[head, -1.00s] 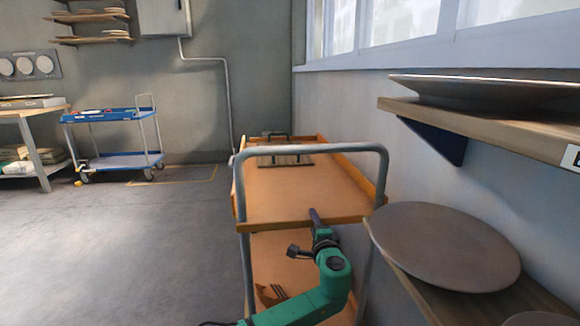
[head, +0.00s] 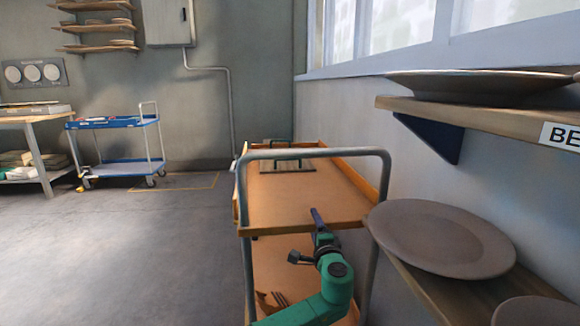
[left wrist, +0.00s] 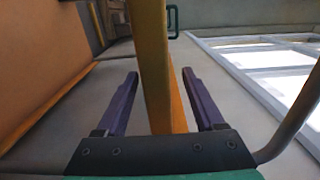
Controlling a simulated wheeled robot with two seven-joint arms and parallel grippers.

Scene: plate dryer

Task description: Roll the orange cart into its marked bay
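The orange cart (head: 300,205) stands in the middle of the head view, with a grey tubular push handle (head: 315,153) at its near end. A yellow outline on the floor (head: 215,182) lies farther off to its left, partly hidden by the cart. My left gripper (head: 317,215) is at the near edge of the cart's top deck, below the handle bar. In the left wrist view its two purple fingers stand apart on either side of an orange rim (left wrist: 152,60), with gaps showing on both sides. My right gripper is in neither view.
A blue cart (head: 118,162) stands at the back left beside a workbench (head: 45,165). Wall shelves with plates (head: 440,238) crowd the right side, close to the cart. A slatted piece (head: 288,166) lies on the cart's deck. The floor at left is clear.

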